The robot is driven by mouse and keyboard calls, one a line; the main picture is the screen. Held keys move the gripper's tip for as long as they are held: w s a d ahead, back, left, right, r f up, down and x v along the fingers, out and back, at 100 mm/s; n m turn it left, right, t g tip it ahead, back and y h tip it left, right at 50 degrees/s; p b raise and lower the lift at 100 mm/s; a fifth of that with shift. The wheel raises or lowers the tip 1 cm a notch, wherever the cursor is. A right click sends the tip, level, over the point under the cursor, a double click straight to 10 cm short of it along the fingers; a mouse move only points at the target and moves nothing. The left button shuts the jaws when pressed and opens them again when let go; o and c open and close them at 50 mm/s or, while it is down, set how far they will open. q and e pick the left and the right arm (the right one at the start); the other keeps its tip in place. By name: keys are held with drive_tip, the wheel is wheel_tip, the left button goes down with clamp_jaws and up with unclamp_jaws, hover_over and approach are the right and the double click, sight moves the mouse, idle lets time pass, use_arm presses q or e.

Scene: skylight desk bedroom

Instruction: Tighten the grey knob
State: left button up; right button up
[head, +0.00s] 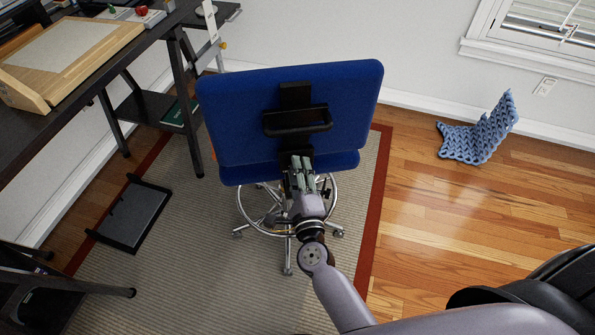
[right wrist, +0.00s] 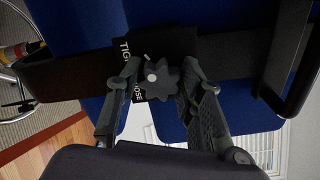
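The grey knob (right wrist: 158,78) is dark and star-shaped, with a pale centre, on the back bracket of a blue office chair (head: 290,85). Printed letters, partly covered, show beside it; "TIG" and "OSE" are readable. In the right wrist view my right gripper (right wrist: 162,70) has one finger on each side of the knob, with its tips close to the lobes. I cannot tell whether they touch it. In the head view the right gripper (head: 303,165) is low behind the backrest and hides the knob. My left gripper is not in view.
A black handle bracket (head: 297,121) sits on the backrest above my gripper. The chair stands on a striped rug (head: 190,270) with a red border. A desk (head: 60,125) is at left, a black tray (head: 130,215) on the rug. Wooden floor at right is mostly clear, with a blue lattice object (head: 475,140).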

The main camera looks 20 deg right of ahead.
drive_tip(key=o, duration=0.4)
drive_tip(key=shift+s, duration=0.1)
drive_tip(key=s, duration=0.4)
drive_tip(key=s+a, duration=0.1)
drive_tip(key=s, duration=0.6)
drive_tip(key=shift+s+a, duration=0.3)
drive_tip(key=shift+s, duration=0.1)
drive_tip(key=s+a+f+n+g+y, duration=0.15)
drive_tip(key=s+f+n+g, duration=0.5)
drive_tip(key=f, duration=0.85)
drive_tip(key=s+f+n+g+y, duration=0.25)
drive_tip(key=f+n, duration=0.75)
drive_tip(key=f, duration=0.6)
drive_tip(key=s+d+f+n+g, duration=0.2)
drive_tip(key=s+d+f+n, duration=0.1)
drive_tip(key=s, duration=0.4)
drive_tip(key=s+d+f+n+g+h, duration=0.1)
drive_tip(key=s+d+f+n+g, duration=0.2)
drive_tip(key=s+d+f, duration=0.2)
drive_tip(key=s+d+f+n+g, duration=0.2)
drive_tip(key=s+d+f+n, duration=0.2)
drive_tip(key=s+f, duration=0.4)
drive_tip(key=shift+s+g+h, duration=0.4)
drive_tip(key=shift+s, duration=0.95)
